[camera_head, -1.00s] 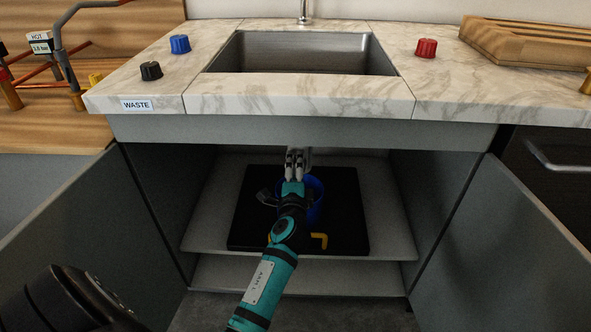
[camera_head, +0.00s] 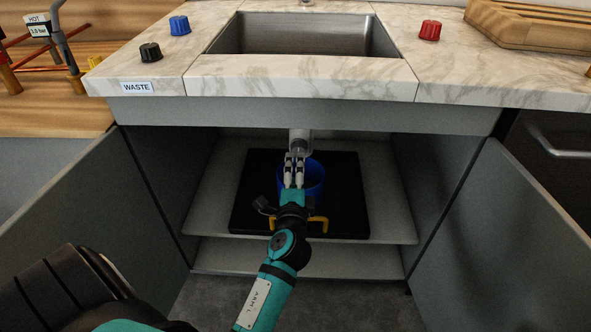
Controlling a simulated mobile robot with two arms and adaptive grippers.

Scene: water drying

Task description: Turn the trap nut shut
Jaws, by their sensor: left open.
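A pale grey trap pipe (camera_head: 300,137) hangs under the sink inside the open cabinet. The trap nut cannot be told apart clearly; the lower part of the pipe is partly hidden behind my fingers. My left gripper (camera_head: 295,158) is open, its fingers pointing up and inward just below and in front of the pipe. I cannot tell whether it touches the pipe. A blue bucket (camera_head: 316,182) stands behind the gripper, partly hidden by it. My right gripper is not in view.
A black mat (camera_head: 345,210) lies on the cabinet shelf (camera_head: 390,215), with a yellow-handled tool (camera_head: 320,224) near its front. Open doors (camera_head: 75,210) (camera_head: 520,230) flank the cabinet. Blue (camera_head: 180,26), black (camera_head: 150,51) and red (camera_head: 429,30) knobs sit on the counter.

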